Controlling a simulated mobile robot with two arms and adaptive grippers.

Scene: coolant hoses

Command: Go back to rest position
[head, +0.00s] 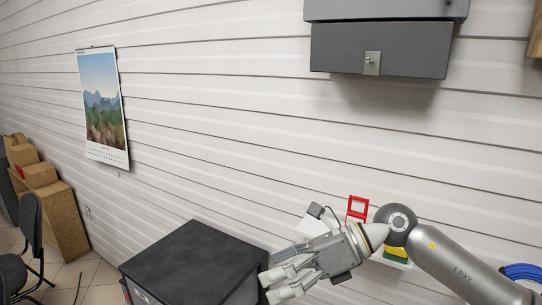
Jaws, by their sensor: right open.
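My right gripper (285,283) is in the lower middle of the head view, at the end of my grey right arm, which comes in from the lower right. Its fingers point to the lower left, apart and with nothing between them. It shows in front of the right edge of a black box-like cabinet (190,254); I cannot tell how far apart they are. My left gripper is out of the picture. A blue coiled hose (522,272) shows at the right edge, partly cut off.
A grey wall box (380,48) hangs at the top. A red frame-like item (357,207) and a yellow and green item (397,255) are behind my right arm. A calendar (103,105) hangs on the left wall. A chair (30,225) and cardboard boxes (40,175) stand far left.

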